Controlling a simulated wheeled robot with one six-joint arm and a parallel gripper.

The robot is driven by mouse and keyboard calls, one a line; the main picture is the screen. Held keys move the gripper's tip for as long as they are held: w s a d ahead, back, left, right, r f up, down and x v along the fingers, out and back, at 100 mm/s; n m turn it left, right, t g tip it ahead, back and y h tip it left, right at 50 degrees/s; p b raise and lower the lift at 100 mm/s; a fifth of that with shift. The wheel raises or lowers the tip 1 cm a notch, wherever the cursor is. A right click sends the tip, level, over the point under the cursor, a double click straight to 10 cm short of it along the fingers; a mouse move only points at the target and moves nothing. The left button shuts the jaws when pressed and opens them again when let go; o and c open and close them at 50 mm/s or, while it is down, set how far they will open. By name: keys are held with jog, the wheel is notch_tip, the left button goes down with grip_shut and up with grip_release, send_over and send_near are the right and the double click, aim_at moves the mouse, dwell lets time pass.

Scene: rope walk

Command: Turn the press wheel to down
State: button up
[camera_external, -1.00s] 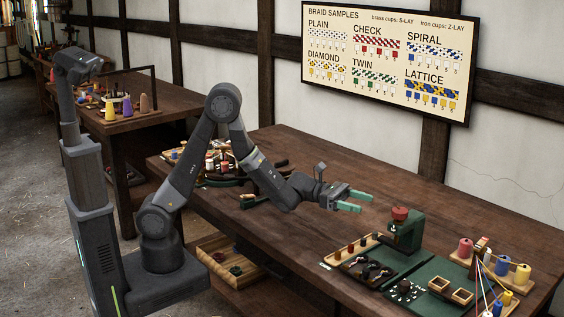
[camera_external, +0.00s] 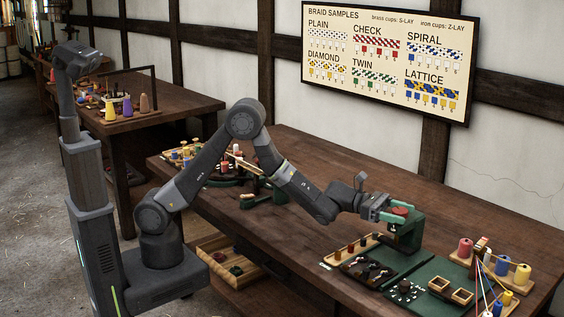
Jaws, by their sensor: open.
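The press (camera_external: 408,235) is a dark green stand on the long wooden table, with a red wheel (camera_external: 400,211) on its top. My gripper (camera_external: 400,213) has green fingers and is open at the wheel, with one finger on the near side and one on the far side. The fingers partly hide the wheel. I cannot tell whether they touch it, nor which way the wheel is turned.
In front of the press lie a wooden rack (camera_external: 352,249) with small pegs and a dark tray (camera_external: 368,270). A green mat (camera_external: 425,300) with two wooden frames lies to the right. Thread spools (camera_external: 522,274) stand at the right end. The table behind the press is clear.

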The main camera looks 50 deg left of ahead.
jog(key=c, duration=1)
jog(key=shift+m+g, duration=0.3)
jog(key=shift+g, duration=0.1)
jog(key=shift+w+a+m+g+h, duration=0.1)
jog(key=shift+m+g+h, duration=0.3)
jog(key=shift+m+g, duration=1)
jog(key=shift+m+g+p, duration=0.3)
jog(key=shift+m+g, duration=0.35)
jog(key=shift+g, duration=0.75)
jog(key=shift+m+g+p, duration=0.25)
jog(key=shift+m+g, duration=0.4)
jog(key=shift+g, duration=0.75)
jog(key=shift+y, duration=0.3)
jog(key=o, duration=1)
